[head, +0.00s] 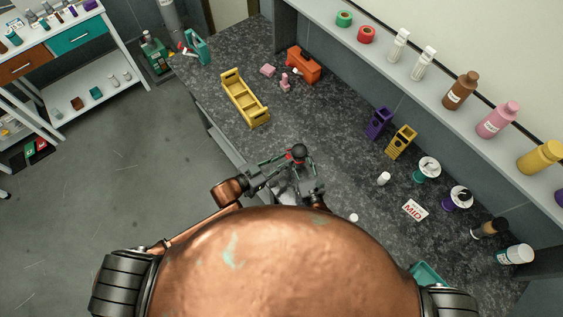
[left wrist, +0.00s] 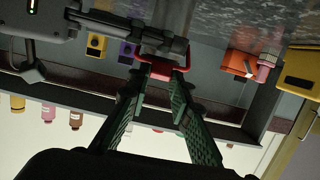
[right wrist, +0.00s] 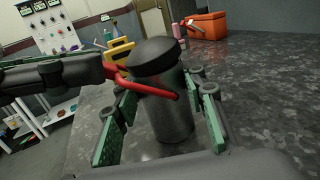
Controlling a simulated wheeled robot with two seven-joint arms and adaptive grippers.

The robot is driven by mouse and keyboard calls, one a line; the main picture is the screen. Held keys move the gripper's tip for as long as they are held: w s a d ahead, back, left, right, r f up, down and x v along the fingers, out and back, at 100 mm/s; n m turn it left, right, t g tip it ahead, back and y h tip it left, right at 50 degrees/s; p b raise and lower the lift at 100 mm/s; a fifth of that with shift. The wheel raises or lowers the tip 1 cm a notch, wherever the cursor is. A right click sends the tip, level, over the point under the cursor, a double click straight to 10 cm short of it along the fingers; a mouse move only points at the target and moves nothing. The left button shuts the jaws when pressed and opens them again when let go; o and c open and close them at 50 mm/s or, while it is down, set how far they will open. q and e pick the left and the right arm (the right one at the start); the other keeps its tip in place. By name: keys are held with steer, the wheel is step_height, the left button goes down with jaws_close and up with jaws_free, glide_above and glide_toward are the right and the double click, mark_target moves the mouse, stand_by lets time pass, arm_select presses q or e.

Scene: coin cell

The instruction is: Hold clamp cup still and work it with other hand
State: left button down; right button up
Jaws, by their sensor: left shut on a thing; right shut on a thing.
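The clamp cup is a grey metal cylinder (right wrist: 168,118) with a dark round lid (right wrist: 156,56), standing upright on the counter. A red lever (right wrist: 150,89) runs across its front. In the head view the cup's dark top (head: 299,150) shows just beyond my body. My right gripper (right wrist: 163,100) is shut on the cup body, one green finger on each side. My left gripper (left wrist: 162,77) is shut on the red lever, which also shows in the left wrist view (left wrist: 158,66). Much of the cup is hidden by my arms in the head view.
A yellow carrier (head: 244,98) and an orange box (head: 303,65) stand farther along the counter. Purple (head: 379,123) and yellow (head: 401,142) holders, a small white bottle (head: 383,178) and a MID card (head: 415,210) lie to the right. A shelf with bottles runs behind.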

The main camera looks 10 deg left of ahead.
arm_select(q)
steer(key=shift+w+d+r+g+y, duration=0.4)
steer(key=shift+r+g+y, duration=0.1)
steer(key=shift+r, duration=0.1)
steer(key=shift+w+d+r+g+y, duration=0.25)
steer(key=shift+w+r+g+y, duration=0.15)
steer(key=shift+r+y, duration=0.15)
steer(key=shift+w+d+r+g+y, duration=0.35)
steer(key=shift+d+r+g+y, duration=0.15)
steer(key=shift+g+y, duration=0.15)
steer(key=shift+w+d+r+g+y, duration=0.15)
steer(key=shift+w+d+g+y, duration=0.25)
steer(key=shift+g+y, duration=0.1)
steer(key=shift+w+d+r, duration=0.4)
steer(key=shift+w+d, duration=0.3)
steer(key=shift+w, duration=0.1)
steer(key=shift+d+r, duration=0.15)
steer(key=shift+r, duration=0.05)
steer(key=c, duration=2.2)
jaws_free()
steer(key=o, duration=0.5)
steer(key=shift+s+a+f, duration=0.15)
steer(key=shift+a+f, duration=0.05)
steer(key=shift+f, duration=0.1)
